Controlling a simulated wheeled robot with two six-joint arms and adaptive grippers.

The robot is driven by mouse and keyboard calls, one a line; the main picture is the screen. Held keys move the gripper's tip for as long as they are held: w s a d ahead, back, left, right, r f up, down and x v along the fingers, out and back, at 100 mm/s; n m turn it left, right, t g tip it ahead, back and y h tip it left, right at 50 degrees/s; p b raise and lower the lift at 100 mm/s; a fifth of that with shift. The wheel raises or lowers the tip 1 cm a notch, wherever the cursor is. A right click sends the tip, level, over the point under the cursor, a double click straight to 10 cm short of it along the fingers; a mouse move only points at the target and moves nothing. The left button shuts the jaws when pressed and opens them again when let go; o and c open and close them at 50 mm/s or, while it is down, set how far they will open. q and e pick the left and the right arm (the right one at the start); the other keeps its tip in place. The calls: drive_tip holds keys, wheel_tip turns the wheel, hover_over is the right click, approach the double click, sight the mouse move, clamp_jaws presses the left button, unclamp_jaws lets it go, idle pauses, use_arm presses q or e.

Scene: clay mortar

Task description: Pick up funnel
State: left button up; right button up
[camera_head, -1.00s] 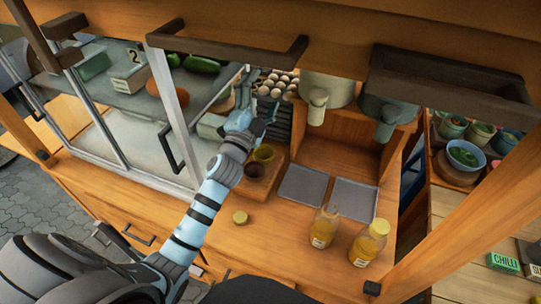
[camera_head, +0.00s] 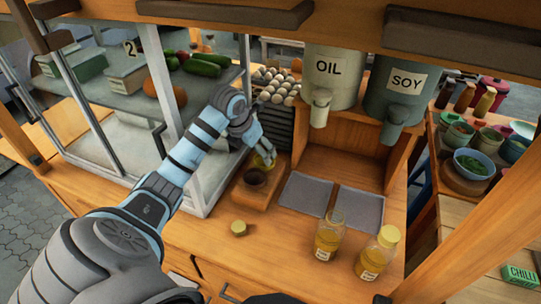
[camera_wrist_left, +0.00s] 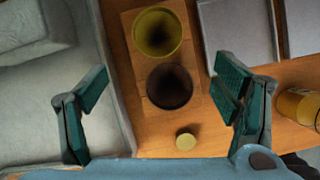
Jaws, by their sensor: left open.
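Two round, funnel-like vessels with dark insides sit in a wooden stand (camera_wrist_left: 136,66) on the counter. The yellow one (camera_wrist_left: 145,44) is at the top of the left wrist view and partly behind my gripper in the head view (camera_head: 263,162). The dark brown one (camera_wrist_left: 169,86) is nearer; it also shows in the head view (camera_head: 255,178). My left gripper (camera_wrist_left: 163,78) is open and empty, its fingers spread to either side of the stand in the wrist picture. In the head view the gripper (camera_head: 256,152) is close above the yellow vessel; contact cannot be told. My right gripper is not in view.
A small yellow cap (camera_head: 239,228) lies in front of the stand. Grey trays (camera_head: 304,193) and bottles (camera_head: 329,238) are to the right. A glass display case (camera_head: 110,140) is on the left. Egg trays (camera_head: 277,122) stand behind; oil (camera_head: 331,72) and soy (camera_head: 407,85) dispensers are back right.

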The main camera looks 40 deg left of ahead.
sight(262, 161)
use_arm(q)
drive_tip(key=b+x, duration=0.3)
drive_tip(key=x, duration=0.1)
drive_tip(key=b+x, duration=0.6)
drive_tip(key=x, duration=0.1)
drive_tip(key=shift+w+a+f+b, duration=0.2)
drive_tip(key=shift+w+b, duration=0.1)
drive_tip(key=shift+w, duration=0.15)
drive_tip(key=shift+r, duration=0.25)
drive_tip(key=c, duration=1.1)
